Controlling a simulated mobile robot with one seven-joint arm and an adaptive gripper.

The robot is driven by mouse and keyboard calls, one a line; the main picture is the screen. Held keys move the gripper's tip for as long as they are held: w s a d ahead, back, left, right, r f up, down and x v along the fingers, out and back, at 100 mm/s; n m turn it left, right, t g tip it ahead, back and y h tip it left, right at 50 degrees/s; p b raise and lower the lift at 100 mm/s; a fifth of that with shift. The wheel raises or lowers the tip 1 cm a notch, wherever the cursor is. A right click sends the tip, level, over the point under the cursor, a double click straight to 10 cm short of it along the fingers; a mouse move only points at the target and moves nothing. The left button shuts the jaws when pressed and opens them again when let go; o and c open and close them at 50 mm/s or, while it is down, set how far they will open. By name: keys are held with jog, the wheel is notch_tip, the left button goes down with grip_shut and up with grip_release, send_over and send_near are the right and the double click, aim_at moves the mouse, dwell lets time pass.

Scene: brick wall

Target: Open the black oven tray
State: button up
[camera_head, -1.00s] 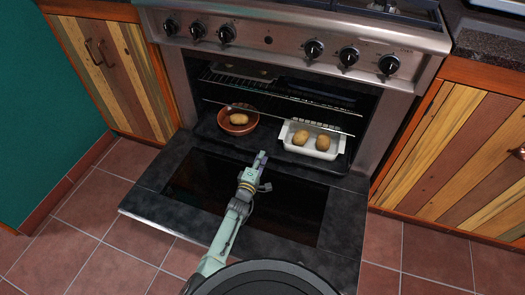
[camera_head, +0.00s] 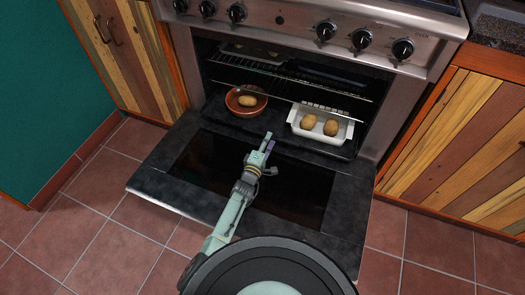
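The oven stands with its dark door (camera_head: 165,178) folded down and open. Inside, low down, a black tray (camera_head: 272,124) lies under a brown bowl (camera_head: 233,105) and a white dish (camera_head: 346,131). The bowl holds one potato (camera_head: 247,101); the dish holds two. My gripper (camera_head: 268,144) is over the open door, in front of the tray's front edge, and appears to hold nothing. Its fingers are too small to tell whether they are open or shut, and contact with the tray cannot be told.
A wire rack (camera_head: 290,80) is above the tray, with more food further back. Control knobs (camera_head: 326,31) line the oven front. Wooden cabinets (camera_head: 460,150) flank the oven, and a green wall (camera_head: 45,90) is at left. Tiled floor (camera_head: 105,230) is clear at left.

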jog(key=v, duration=1.1)
jog(key=shift+s+a, duration=0.1)
jog(key=shift+s, duration=0.2)
jog(key=shift+o, duration=0.4)
jog(key=shift+r, duration=0.1)
